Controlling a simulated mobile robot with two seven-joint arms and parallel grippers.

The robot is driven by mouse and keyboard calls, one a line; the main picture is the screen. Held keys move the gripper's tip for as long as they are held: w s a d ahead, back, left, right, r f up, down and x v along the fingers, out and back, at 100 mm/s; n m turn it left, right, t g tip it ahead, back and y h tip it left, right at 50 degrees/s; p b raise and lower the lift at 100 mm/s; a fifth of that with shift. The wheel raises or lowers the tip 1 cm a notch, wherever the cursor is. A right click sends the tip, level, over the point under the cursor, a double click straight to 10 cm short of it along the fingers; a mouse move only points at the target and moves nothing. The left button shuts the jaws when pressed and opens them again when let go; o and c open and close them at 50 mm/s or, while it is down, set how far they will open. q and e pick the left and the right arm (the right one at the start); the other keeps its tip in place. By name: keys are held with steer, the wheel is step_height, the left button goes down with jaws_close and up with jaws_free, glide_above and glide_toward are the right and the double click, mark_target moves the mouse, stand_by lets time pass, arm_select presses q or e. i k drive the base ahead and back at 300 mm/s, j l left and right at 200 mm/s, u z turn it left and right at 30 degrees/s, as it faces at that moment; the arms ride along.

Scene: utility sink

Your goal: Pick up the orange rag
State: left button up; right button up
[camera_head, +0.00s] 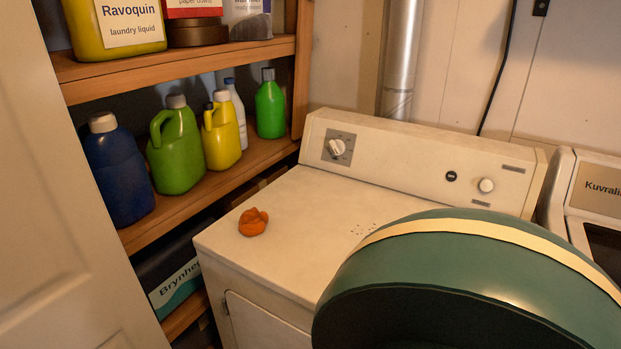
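The orange rag (253,222) lies crumpled in a small heap on the white top of the dryer-like machine (290,215), near its left side. It is fully visible and nothing touches it. Neither of my grippers shows in the head view.
A large rounded green shape with a cream band hides the machine's front right. Wooden shelves (190,205) at the left hold a blue jug (118,170), green jug (177,150), yellow jug (221,135) and green bottle (270,108). The top around the rag is clear.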

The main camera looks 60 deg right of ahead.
mark_target(252, 223)
steer(key=k+j+z, duration=0.1)
steer(key=z, duration=1.4)
